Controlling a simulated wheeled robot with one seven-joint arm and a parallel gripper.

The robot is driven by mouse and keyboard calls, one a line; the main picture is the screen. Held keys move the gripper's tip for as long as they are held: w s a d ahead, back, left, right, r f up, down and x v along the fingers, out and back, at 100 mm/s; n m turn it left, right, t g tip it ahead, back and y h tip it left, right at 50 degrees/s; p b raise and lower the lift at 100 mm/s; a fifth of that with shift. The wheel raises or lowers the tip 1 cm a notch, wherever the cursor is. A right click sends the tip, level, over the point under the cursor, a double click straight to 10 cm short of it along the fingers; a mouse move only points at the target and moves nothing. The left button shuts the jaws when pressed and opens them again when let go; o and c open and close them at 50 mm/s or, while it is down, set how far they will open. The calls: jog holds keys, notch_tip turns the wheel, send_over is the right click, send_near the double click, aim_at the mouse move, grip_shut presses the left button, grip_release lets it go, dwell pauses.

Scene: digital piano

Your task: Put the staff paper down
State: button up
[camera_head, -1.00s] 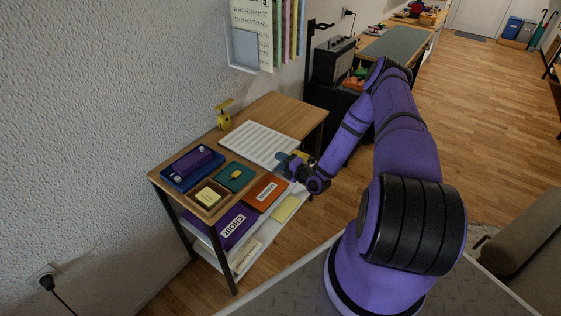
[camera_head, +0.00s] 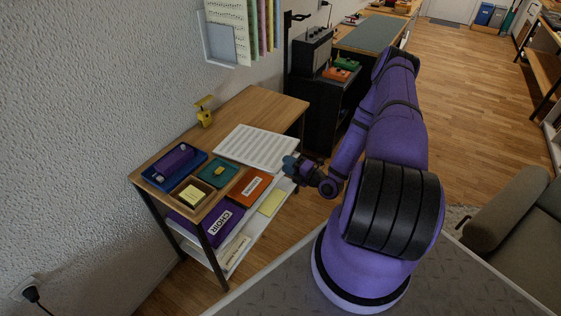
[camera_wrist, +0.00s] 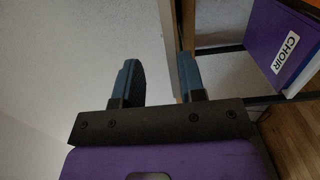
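The staff paper (camera_head: 257,147), a white sheet or stack with ruled lines, lies flat on the wooden top of the small shelf table (camera_head: 262,104), near its front right edge. My gripper (camera_head: 288,162) is just off the paper's near right edge; a small gap or light contact there is hard to tell.
A blue tray (camera_head: 150,181), teal item (camera_head: 218,173), wooden box with yellow notes (camera_head: 193,193) and yellow object (camera_head: 204,112) share the top. Orange (camera_head: 250,188) and purple CHOIR (camera_head: 208,225) folders lie below. The tabletop behind the paper is clear.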

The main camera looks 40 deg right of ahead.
jog(key=shift+s, duration=0.15)
jog(key=shift+o, duration=0.3)
jog(key=o, duration=1.1)
jog(key=shift+o, duration=0.2)
jog(key=shift+d, duration=0.1)
jog(key=v, duration=1)
jog(key=shift+s, duration=0.4)
jog(key=shift+d, duration=0.1)
jog(key=shift+w+r, duration=0.1)
